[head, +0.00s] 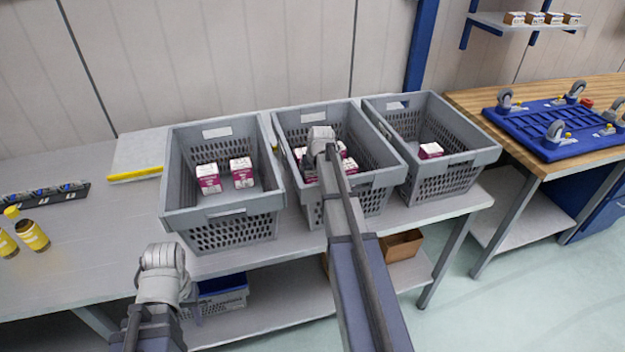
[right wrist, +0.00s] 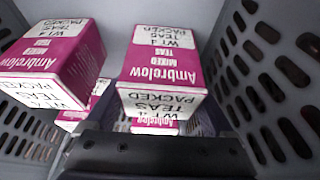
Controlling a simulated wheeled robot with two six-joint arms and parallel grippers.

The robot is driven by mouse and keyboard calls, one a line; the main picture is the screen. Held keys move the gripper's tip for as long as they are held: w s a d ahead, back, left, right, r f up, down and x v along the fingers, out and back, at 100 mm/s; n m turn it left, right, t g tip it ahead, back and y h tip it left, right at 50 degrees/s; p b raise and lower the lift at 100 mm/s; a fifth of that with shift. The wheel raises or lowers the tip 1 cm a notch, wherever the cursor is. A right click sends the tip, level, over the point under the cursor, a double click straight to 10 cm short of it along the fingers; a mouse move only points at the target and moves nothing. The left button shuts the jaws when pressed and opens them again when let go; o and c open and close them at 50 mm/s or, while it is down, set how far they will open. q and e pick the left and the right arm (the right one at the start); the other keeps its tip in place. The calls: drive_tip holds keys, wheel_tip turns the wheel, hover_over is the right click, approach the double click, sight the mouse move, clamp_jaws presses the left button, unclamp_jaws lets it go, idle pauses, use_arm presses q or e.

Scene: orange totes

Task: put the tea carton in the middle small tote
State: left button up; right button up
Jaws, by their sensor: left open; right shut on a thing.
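The middle grey tote (head: 378,200) stands on the table between two similar totes. Several magenta-and-white tea cartons (head: 349,165) show inside it, partly hidden by my right arm. My right gripper (head: 322,148) is inside this tote, its fingers hidden in the head view. In the right wrist view it is shut on a tea carton (right wrist: 165,65) marked "Ambrolow Mixed Teas". Another carton (right wrist: 60,55) is beside it at the left, and more show low behind. I cannot tell whether the held carton touches the tote floor. My left gripper (head: 163,257) is open and empty at the table's front edge.
The left tote (head: 235,235) holds two tea cartons (head: 242,172); the right tote (head: 455,178) holds one (head: 430,150). Yellow-capped bottles (head: 32,234) and a dark tray (head: 40,196) are at the far left. A blue wheeled dolly (head: 560,128) lies on the wooden bench.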

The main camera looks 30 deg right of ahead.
drive_tip(key=shift+f+b, duration=0.2)
drive_tip(key=shift+b, duration=0.1)
drive_tip(key=o, duration=1.3)
drive_tip(key=shift+r, duration=0.1)
drive_tip(key=shift+p+v, duration=0.8)
drive_tip(key=shift+p, duration=0.1)
drive_tip(key=p+v, duration=0.9)
drive_tip(key=v, duration=0.1)
drive_tip(key=shift+s+r+p, duration=0.15)
drive_tip(key=shift+r+p, duration=0.15)
drive_tip(key=shift+p, duration=0.1)
